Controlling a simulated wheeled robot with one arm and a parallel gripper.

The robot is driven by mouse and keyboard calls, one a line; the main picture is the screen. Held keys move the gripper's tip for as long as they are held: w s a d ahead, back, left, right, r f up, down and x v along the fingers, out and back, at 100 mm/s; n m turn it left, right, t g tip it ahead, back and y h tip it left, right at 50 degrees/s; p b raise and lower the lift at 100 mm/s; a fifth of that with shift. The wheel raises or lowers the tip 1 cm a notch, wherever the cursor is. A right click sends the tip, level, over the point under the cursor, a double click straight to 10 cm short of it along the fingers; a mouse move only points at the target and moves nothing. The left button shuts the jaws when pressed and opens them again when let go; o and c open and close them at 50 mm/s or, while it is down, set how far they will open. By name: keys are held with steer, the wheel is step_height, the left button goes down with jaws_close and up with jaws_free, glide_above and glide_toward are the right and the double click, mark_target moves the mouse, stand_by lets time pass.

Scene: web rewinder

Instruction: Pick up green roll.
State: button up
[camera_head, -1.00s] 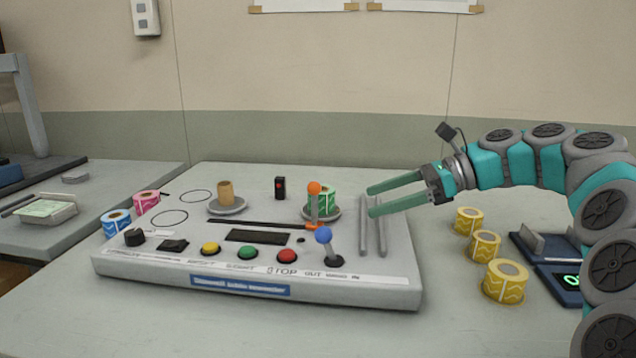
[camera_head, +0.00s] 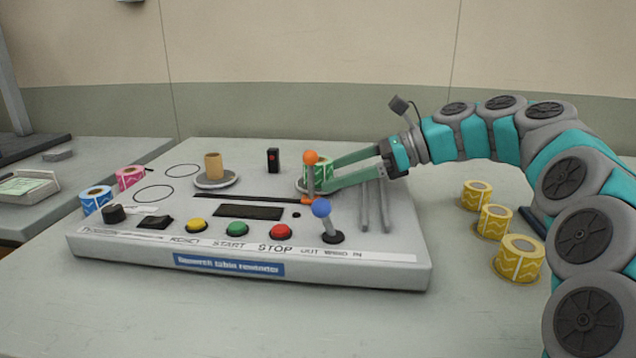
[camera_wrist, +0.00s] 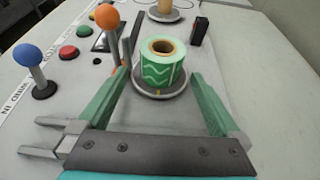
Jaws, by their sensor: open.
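The green roll (camera_head: 318,171), with white wavy lines and a brown core, stands upright on a round grey plate of the rewinder. In the wrist view the green roll (camera_wrist: 161,66) sits ahead, between the lines of my two fingers. My gripper (camera_head: 332,172) is open and reaches in from the right, its green fingertips close to the roll. In the wrist view my gripper (camera_wrist: 158,75) has its fingers wide apart with nothing held. In the head view the roll is partly hidden by the orange-knobbed lever (camera_head: 310,160) and a finger.
The orange-knobbed lever (camera_wrist: 108,18) stands close beside the left finger. A blue-knobbed lever (camera_head: 321,209) stands nearer the front. A black sensor block (camera_head: 273,160) and a brown core (camera_head: 213,166) are behind and left. Several yellow rolls (camera_head: 494,221) stand at right.

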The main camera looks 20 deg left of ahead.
steer(key=shift+a, duration=0.15)
steer(key=c, duration=1.4)
